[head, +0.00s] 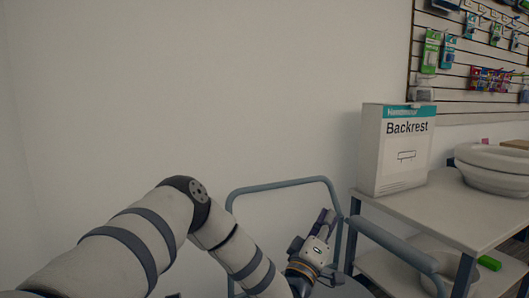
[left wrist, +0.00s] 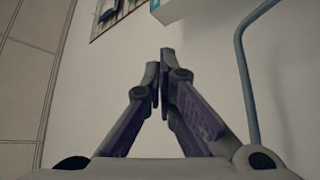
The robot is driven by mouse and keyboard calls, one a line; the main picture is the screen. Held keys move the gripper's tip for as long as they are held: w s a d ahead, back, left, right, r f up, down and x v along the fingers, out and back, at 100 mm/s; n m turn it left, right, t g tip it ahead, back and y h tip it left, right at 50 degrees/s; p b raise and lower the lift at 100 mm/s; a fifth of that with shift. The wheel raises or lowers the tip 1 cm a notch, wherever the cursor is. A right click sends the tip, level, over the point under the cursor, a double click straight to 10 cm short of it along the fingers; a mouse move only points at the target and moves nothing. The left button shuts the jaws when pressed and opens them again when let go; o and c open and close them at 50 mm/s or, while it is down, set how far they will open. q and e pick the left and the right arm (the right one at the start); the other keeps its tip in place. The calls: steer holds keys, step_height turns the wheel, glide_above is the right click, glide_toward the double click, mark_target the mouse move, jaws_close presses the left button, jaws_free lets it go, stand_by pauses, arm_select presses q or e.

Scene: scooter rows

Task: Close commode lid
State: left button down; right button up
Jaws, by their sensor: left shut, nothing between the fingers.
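The commode's grey tubular frame (head: 285,183) stands at the lower middle of the head view, with a grey armrest (head: 395,241) at its right. Its seat and lid are mostly below the picture edge or behind my arm, so I cannot tell how the lid stands. My left gripper (head: 326,220) is inside the frame's outline, near its right upright, fingers pointing up. In the left wrist view the fingers (left wrist: 163,62) meet at their tips and hold nothing. The frame tube (left wrist: 244,75) curves past on the right, apart from the fingers. My right gripper is out of view.
A shelf table (head: 445,212) stands right of the commode, close to the armrest. It bears a "Backrest" box (head: 404,150) and a round pale seat (head: 495,165). A slatted display wall (head: 470,55) hangs behind. Bare wall lies behind the commode.

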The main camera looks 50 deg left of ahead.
arm_select(q)
steer(key=shift+s+d+f, duration=0.1)
steer(key=shift+d+f, duration=0.15)
steer(key=shift+f, duration=0.05)
